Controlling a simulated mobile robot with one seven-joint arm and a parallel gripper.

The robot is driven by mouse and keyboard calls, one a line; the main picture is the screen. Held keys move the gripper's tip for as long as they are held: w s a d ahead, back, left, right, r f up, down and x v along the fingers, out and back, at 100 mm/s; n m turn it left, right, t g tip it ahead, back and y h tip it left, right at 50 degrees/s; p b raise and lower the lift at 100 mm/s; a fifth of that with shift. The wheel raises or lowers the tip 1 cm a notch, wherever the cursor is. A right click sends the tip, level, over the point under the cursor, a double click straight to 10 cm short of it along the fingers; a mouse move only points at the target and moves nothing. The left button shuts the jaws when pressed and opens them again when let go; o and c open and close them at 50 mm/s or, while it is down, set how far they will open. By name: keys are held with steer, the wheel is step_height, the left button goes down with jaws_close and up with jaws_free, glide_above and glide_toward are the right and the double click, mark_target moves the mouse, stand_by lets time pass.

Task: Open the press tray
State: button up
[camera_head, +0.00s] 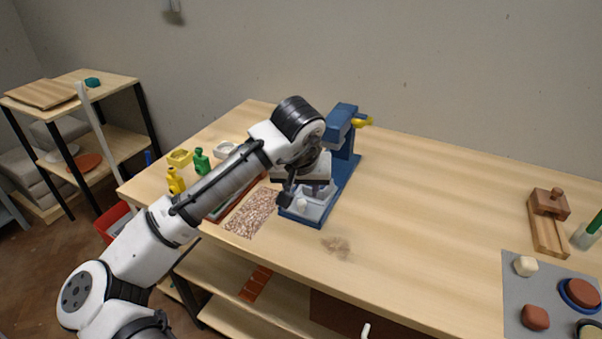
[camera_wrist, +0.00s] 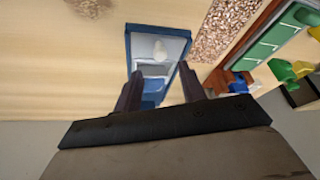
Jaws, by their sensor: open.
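The blue press (camera_head: 346,150) stands on the wooden table with a yellow handle (camera_head: 362,122) at its top right. Its pale grey tray (camera_head: 318,209) sits at the front of its blue base, and a small whitish lump (camera_head: 301,204) is on it. In the wrist view the tray (camera_wrist: 175,47) and the lump (camera_wrist: 160,54) lie beyond my fingertips, framed by the blue base (camera_wrist: 128,52). My gripper (camera_wrist: 160,76) is open, with its two dark fingers apart and nothing seen held. In the head view my wrist covers part of the press; I cannot tell whether a finger touches the tray.
A speckled mat (camera_head: 251,213) lies left of the press. Yellow and green bottles (camera_head: 201,162) stand at the table's left end. A wooden block tool (camera_head: 548,220) and a grey mat (camera_head: 517,289) with lumps are at the right. The table between is mostly clear.

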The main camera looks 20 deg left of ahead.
steer(key=v, duration=0.8)
steer(key=shift+b, duration=0.4)
steer(key=shift+r, duration=0.1)
